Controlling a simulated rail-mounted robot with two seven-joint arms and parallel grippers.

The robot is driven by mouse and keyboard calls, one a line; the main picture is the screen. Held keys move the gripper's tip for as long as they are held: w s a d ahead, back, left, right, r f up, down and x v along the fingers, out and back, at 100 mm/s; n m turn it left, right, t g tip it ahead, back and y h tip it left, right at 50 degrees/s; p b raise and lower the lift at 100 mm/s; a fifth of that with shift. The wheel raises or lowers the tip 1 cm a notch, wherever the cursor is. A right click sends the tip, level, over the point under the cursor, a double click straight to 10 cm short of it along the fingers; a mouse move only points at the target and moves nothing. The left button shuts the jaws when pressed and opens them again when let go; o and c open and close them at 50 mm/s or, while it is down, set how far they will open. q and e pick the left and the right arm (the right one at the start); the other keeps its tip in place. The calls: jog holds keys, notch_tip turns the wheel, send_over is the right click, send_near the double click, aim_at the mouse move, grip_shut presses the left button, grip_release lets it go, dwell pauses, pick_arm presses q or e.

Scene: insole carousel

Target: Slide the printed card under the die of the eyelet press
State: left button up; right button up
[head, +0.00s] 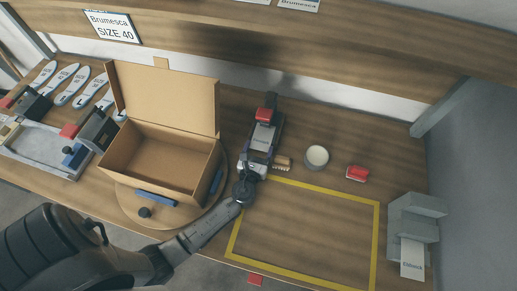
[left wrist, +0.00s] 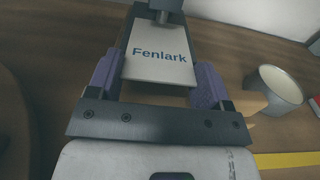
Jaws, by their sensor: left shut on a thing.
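The printed card (left wrist: 158,62), white and marked "Fenlark", lies flat between the purple fingers of my left gripper (left wrist: 157,85) in the left wrist view. The gripper is shut on the card's side edges. The card's far end reaches to the dark die (left wrist: 168,6) of the eyelet press, which stands over it; the exact overlap is hard to tell. In the head view the eyelet press (head: 265,114), dark with a red top, stands beyond my left gripper (head: 255,161), and the card (head: 263,137) shows pale in front of it. My right gripper is not in view.
An open cardboard box (head: 160,143) sits on a round turntable (head: 128,204) to the left. A small brush (head: 282,162), a white pot (head: 317,155) and a red block (head: 357,173) stand right of the press. The yellow-taped area (head: 305,235) is clear. A grey rack (head: 411,222) stands far right.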

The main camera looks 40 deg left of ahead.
pick_arm(q)
jog(key=o, duration=1)
jog(key=b+v, duration=0.1)
jog(key=v, duration=1)
jog(key=shift+s+d, duration=0.25)
jog(key=shift+s, duration=0.1)
jog(key=shift+v, duration=1)
jog(key=shift+d, duration=0.1)
